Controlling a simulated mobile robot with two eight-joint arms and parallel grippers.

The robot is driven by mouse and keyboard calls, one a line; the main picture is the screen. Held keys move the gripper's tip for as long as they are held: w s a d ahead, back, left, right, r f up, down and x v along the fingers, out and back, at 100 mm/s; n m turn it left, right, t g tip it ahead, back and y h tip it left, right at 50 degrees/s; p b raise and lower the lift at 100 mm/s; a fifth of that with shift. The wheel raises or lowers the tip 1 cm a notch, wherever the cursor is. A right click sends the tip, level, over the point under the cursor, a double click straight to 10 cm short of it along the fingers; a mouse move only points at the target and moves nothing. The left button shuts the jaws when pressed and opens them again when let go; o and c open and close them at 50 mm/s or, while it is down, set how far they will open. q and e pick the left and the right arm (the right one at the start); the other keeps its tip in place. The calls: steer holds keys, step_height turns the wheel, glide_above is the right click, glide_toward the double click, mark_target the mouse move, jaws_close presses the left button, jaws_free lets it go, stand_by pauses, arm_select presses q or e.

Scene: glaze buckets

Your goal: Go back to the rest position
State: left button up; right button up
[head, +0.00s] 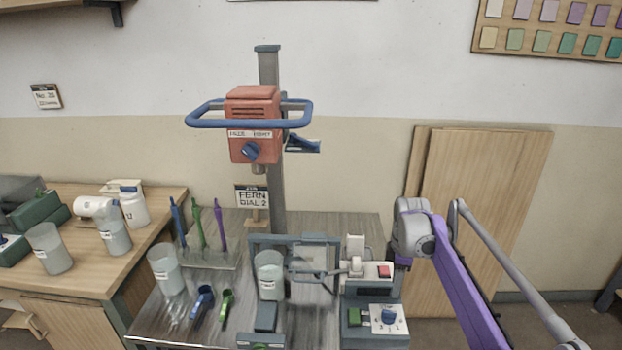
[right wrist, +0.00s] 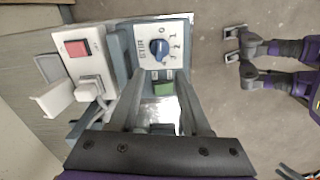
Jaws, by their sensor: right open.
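My right gripper (head: 399,272) is low over the right end of the grey work table, above the control boxes there. Its fingers are partly lost against the grey boxes in the head view. In the right wrist view my right gripper (right wrist: 160,100) is open, with its two fingers apart and nothing held between them. Beyond the fingers lies a white dial panel with a blue knob (right wrist: 158,51), with a green button (right wrist: 163,89) beside it. The blue knob also shows in the head view (head: 388,317). My left gripper is not in view.
A white box with a red button (head: 384,271) stands close beside my right gripper. A red mixer head (head: 252,110) with a blue handlebar rides on a grey column. A bucket (head: 269,278) stands below it; another bucket (head: 166,272) is further left. Wooden boards (head: 485,190) lean behind my arm.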

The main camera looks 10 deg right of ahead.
steer(key=s+a+r+m+t+p, duration=0.1)
steer(key=s+a+r+m+p, duration=0.1)
steer(key=s+a+r+m, duration=0.35)
steer(key=s+a+f+m+t+p, duration=0.1)
steer(key=s+a+m, duration=0.3)
steer(key=s, duration=0.7)
steer(key=s+a+f+m+t+p, duration=0.2)
steer(key=s+a+f+m+t, duration=0.1)
steer(key=s, duration=0.9)
steer(key=a+m, duration=0.1)
steer(key=a, duration=0.1)
steer(key=shift+s+a+f, duration=0.2)
steer(key=shift+a+f, duration=0.05)
steer(key=shift+a, duration=0.15)
steer(key=shift+d, duration=0.1)
